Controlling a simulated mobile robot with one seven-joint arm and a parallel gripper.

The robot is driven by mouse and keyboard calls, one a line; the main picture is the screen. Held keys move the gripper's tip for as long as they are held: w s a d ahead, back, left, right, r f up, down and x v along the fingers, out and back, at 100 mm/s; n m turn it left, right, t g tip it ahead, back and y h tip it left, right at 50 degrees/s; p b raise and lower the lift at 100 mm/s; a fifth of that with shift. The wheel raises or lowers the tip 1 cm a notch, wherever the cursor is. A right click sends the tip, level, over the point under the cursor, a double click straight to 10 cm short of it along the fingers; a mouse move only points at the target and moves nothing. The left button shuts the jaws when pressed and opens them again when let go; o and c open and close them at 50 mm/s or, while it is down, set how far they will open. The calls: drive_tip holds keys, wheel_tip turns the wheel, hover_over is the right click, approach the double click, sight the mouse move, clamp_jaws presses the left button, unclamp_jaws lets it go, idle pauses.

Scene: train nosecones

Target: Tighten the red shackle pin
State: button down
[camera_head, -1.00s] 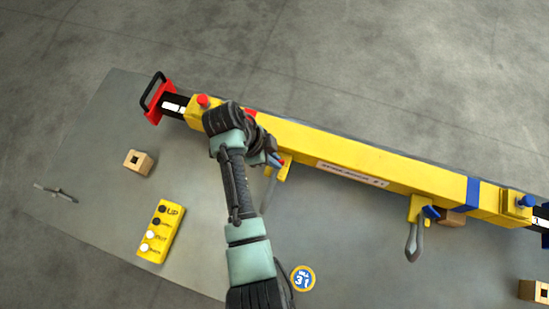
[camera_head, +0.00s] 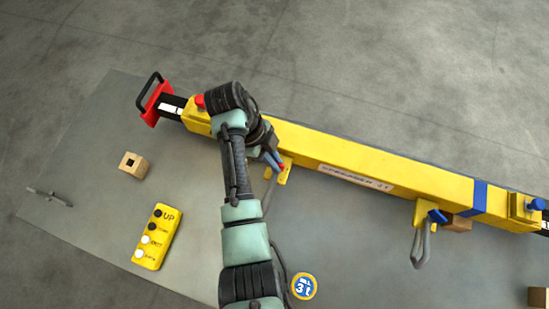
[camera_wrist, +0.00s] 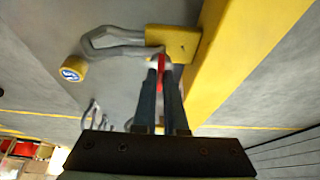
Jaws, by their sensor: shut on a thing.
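The red shackle pin (camera_wrist: 162,73) shows between my gripper's fingertips in the wrist view. It sits at a yellow lug (camera_wrist: 176,42) on the side of the yellow beam. My gripper (camera_wrist: 161,72) is shut on the pin; in the head view it (camera_head: 276,163) is at the lug (camera_head: 285,172). A grey shackle (camera_wrist: 112,40) hangs from the lug; in the head view it (camera_head: 270,188) is partly behind my arm. The fingers hide much of the pin, so its seating in the lug cannot be told.
The yellow spreader beam (camera_head: 335,160) runs across the grey table (camera_head: 350,250). It has a second shackle (camera_head: 421,246) with a blue pin (camera_head: 437,216). A yellow button pendant (camera_head: 157,237), a wooden block (camera_head: 133,166) and a round blue-yellow tag (camera_head: 303,286) lie on the table.

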drive_tip(key=shift+w+r, duration=0.15)
drive_tip(key=shift+r, duration=0.05)
drive_tip(key=c, duration=1)
unclamp_jaws()
drive_tip(key=shift+f, duration=0.1)
drive_tip(key=shift+o, duration=0.2)
drive_tip(key=p+v, duration=0.5)
drive_tip(key=v, duration=0.8)
drive_tip(key=shift+p, duration=0.35)
